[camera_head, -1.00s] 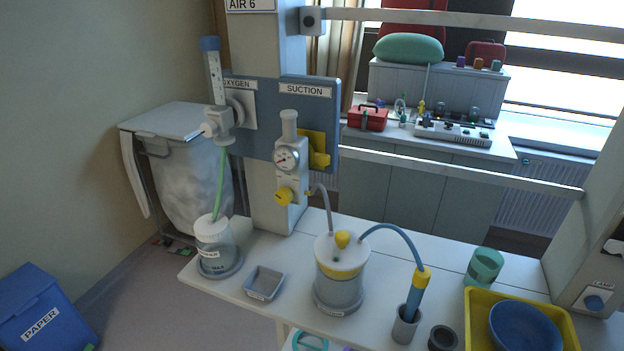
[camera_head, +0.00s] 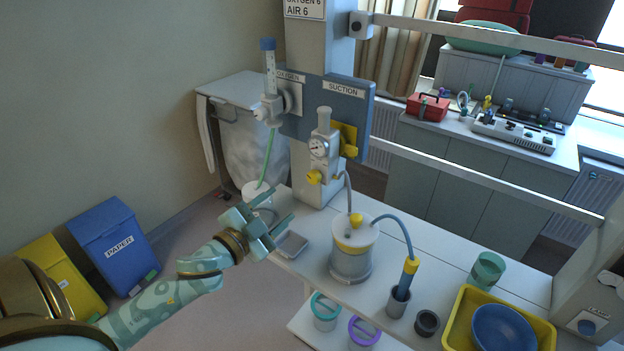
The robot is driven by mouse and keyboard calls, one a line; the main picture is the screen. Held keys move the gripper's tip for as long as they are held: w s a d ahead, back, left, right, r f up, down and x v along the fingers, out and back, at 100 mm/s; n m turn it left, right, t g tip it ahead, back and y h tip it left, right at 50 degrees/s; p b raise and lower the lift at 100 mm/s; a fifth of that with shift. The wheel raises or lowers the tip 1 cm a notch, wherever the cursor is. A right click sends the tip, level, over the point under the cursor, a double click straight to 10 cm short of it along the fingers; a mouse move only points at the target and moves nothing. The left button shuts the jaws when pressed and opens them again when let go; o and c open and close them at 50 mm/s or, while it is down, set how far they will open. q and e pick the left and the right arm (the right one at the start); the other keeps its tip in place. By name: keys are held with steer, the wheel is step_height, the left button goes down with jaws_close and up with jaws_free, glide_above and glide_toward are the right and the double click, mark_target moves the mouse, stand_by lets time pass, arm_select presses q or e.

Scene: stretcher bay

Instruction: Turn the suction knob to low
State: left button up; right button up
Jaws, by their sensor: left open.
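The suction regulator (camera_head: 322,147) hangs on the blue wall panel under the SUCTION label, with a round gauge on its front. Its yellow suction knob (camera_head: 313,177) sticks out at the lower left of the regulator. The knob's setting marks are too small to read. A larger yellow part (camera_head: 348,142) sits behind the regulator on the right. My left gripper (camera_head: 270,216) is open and empty, lower left of the knob and apart from it. My right gripper is not in view.
The white shelf holds a grey tray (camera_head: 291,244), a suction jar (camera_head: 351,262) with a hose, a blue wand in a holder (camera_head: 397,303), a green cup (camera_head: 487,270) and a yellow tray (camera_head: 548,335). The oxygen flowmeter (camera_head: 270,108) stands left of the regulator.

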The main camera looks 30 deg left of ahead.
mark_target(311, 179)
arm_select(q)
steer(key=w, duration=0.4)
steer(key=w+p, duration=0.1)
steer(key=w, duration=0.3)
steer(key=w+d, duration=0.1)
steer(key=w, duration=0.3)
steer(key=shift+c, duration=0.3)
steer(key=c, duration=0.9)
